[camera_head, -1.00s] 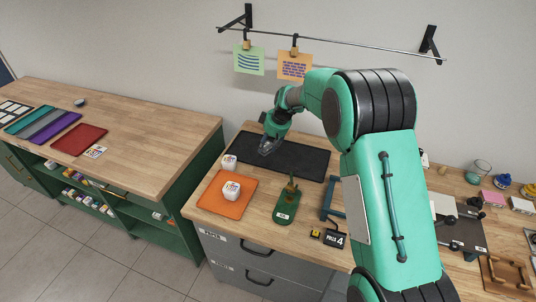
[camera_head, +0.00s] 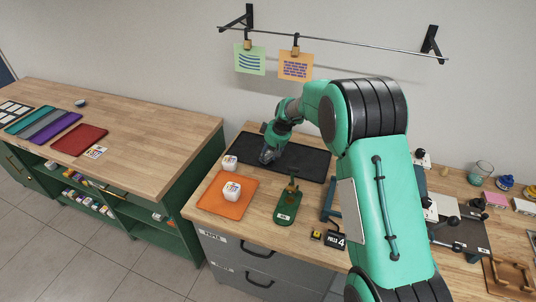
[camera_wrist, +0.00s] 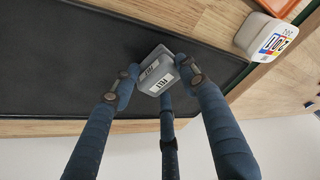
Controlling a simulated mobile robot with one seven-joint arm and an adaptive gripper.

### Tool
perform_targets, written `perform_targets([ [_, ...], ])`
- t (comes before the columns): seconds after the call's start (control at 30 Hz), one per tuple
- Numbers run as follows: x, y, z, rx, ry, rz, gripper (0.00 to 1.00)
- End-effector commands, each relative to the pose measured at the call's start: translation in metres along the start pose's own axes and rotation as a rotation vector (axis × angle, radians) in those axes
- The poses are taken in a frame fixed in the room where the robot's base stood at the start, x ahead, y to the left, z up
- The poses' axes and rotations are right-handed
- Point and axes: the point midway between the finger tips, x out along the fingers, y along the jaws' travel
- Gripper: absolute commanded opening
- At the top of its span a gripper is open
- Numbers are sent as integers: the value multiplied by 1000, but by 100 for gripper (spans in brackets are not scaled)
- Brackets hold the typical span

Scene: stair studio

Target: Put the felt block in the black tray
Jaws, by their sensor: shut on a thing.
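The felt block (camera_wrist: 157,72) is a small grey block with white labels reading FELT, seen in the wrist view. My gripper (camera_wrist: 158,82) is shut on it, with dark blue fingers around its sides. The black tray (camera_wrist: 50,70) lies behind the block in that view. In the head view, the black tray (camera_head: 308,161) is a flat dark rectangle at the back of the workbench. My gripper (camera_head: 268,158) is low over its left part there. The block is not clear in the head view, and I cannot tell whether it touches the tray.
A green stand (camera_head: 288,204) is in front of the tray. A rail (camera_head: 340,47) with hanging cards runs above.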

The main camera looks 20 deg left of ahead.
Motion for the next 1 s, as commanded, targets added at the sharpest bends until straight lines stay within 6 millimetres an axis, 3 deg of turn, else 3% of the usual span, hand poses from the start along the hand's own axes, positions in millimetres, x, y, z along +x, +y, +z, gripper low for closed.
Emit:
perform_targets([
  [0.3,2,0,1,0,0,0,17],
  [0.33,2,0,1,0,0,0,48],
  [0.4,1,0,1,0,0,0,62],
  [0.43,1,0,1,0,0,0,63],
  [1.0,-9,0,0,0,0,0,63],
])
